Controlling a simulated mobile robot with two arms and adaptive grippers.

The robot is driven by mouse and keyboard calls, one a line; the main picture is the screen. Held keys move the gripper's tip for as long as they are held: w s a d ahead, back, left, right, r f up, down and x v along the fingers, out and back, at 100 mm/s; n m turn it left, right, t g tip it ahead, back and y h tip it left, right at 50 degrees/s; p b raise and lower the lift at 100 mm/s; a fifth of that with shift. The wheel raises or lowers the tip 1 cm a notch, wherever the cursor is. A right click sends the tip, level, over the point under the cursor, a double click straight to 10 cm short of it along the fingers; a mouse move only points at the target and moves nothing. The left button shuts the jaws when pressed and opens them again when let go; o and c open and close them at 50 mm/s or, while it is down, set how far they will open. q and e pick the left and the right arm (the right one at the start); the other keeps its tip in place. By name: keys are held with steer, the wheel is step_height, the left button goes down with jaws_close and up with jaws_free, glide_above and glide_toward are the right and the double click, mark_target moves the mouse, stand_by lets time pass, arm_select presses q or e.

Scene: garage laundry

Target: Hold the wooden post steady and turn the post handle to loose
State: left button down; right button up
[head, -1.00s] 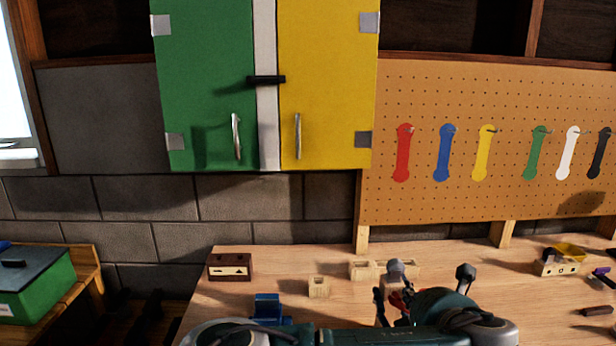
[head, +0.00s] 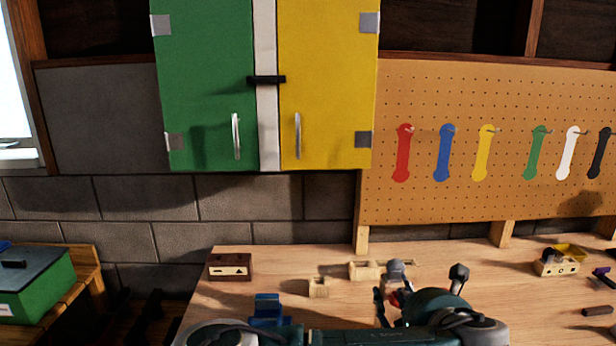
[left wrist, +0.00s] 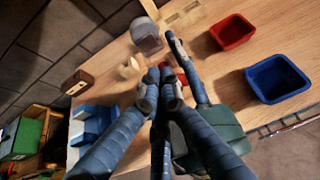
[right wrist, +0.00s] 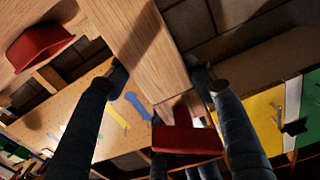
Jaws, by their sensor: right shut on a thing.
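The wooden post (right wrist: 140,40) runs down the middle of the right wrist view. My right gripper (right wrist: 160,78) has one finger on each side of it and is shut on it. The red post handle (right wrist: 185,140) is a crossbar by the post's lower end in that view. A small red part, likely the handle, shows in the left wrist view (left wrist: 183,77). My left gripper (left wrist: 160,82) has its fingertips together beside this red part; I cannot tell whether they touch it. In the head view, my arm hides most of the post and handle.
A red bin (left wrist: 232,32) and a blue bin (left wrist: 278,78) stand on the workbench (head: 330,262). A grey rounded object (left wrist: 146,37) is close beyond my left fingertips. A blue object (head: 268,308) and small wooden blocks (head: 319,288) lie nearby.

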arm_select(q)
steer(key=shift+a+f, duration=0.15)
steer(key=shift+a, duration=0.4)
arm_select(e)
steer(key=shift+f, duration=0.15)
